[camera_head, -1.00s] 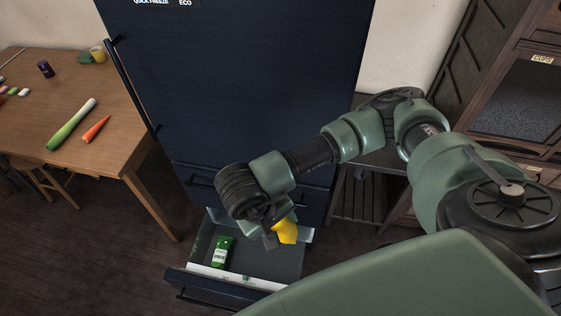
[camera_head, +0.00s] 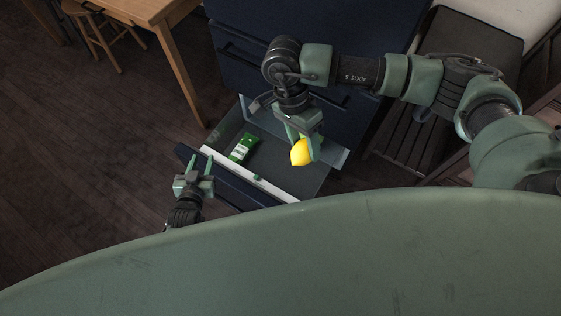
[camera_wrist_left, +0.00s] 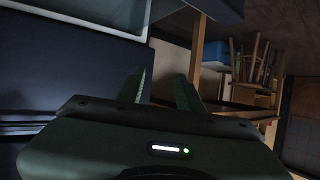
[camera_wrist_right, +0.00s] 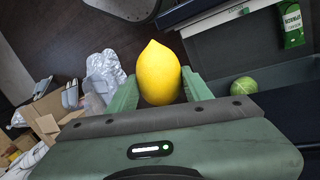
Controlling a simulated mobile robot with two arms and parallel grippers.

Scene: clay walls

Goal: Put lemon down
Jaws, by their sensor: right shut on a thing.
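A yellow lemon (camera_head: 300,152) is held between the fingers of my right gripper (camera_head: 304,140), above the right part of the open fridge drawer (camera_head: 290,182). In the right wrist view the lemon (camera_wrist_right: 159,73) sits between both green fingers. My left gripper (camera_head: 199,172) stands at the drawer's front left, with its fingers apart and nothing between them. In the left wrist view its fingers (camera_wrist_left: 162,92) are also spread and empty.
A green packet (camera_head: 242,148) lies in the drawer's left part. A round green item (camera_wrist_right: 243,86) lies in the drawer in the right wrist view. A wooden table (camera_head: 150,10) and stool (camera_head: 92,28) stand at upper left.

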